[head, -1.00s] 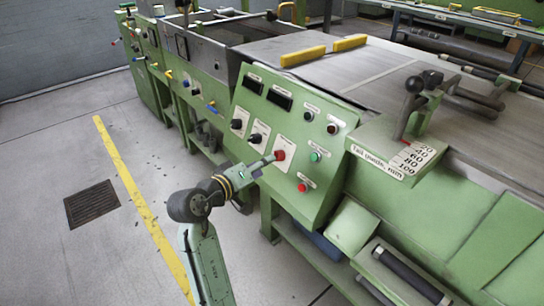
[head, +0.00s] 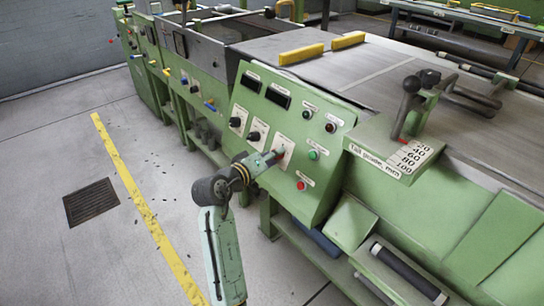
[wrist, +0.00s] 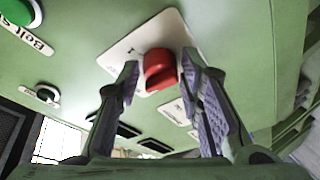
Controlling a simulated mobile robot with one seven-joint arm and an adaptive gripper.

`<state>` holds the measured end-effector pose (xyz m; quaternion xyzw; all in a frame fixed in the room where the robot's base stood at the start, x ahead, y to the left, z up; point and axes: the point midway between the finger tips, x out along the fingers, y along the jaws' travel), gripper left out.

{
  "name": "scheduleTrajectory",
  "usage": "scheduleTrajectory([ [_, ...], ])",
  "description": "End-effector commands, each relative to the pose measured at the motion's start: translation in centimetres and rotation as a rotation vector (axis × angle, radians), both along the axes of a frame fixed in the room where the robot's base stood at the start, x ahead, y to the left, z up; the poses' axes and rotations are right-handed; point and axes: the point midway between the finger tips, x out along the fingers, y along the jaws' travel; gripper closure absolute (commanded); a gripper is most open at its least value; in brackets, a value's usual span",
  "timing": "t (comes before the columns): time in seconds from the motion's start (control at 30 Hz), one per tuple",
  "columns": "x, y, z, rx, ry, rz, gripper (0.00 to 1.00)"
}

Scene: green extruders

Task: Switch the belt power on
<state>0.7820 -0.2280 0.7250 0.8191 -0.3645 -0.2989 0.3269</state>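The red rotary knob (wrist: 158,70) stands on a white plate (wrist: 125,48) on the sloped green control panel (head: 284,200). In the wrist view my gripper (wrist: 160,72) is open. Its two fingers are on either side of the knob, with the knob between the tips and a small gap visible at each side. In the head view my gripper (head: 274,157) reaches the white plate and hides the knob. A green button (head: 314,155) with a label starting "Belt" in the wrist view (wrist: 14,10) is beside it.
A red button (head: 301,185) is below the plate. Two black knobs (head: 236,122) (head: 254,136) are to its left, and displays (head: 278,97) are above. A lever (head: 410,100) rises at the right. Open floor (head: 85,260) lies left of the machine.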

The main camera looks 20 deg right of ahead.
Motion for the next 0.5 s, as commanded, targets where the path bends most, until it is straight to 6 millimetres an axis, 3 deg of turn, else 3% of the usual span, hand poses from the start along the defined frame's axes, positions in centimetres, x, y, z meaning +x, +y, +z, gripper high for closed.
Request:
scheduleTrajectory([
  [0.5,-0.01,0.02,-0.01,0.000,0.000,0.000,1.00],
])
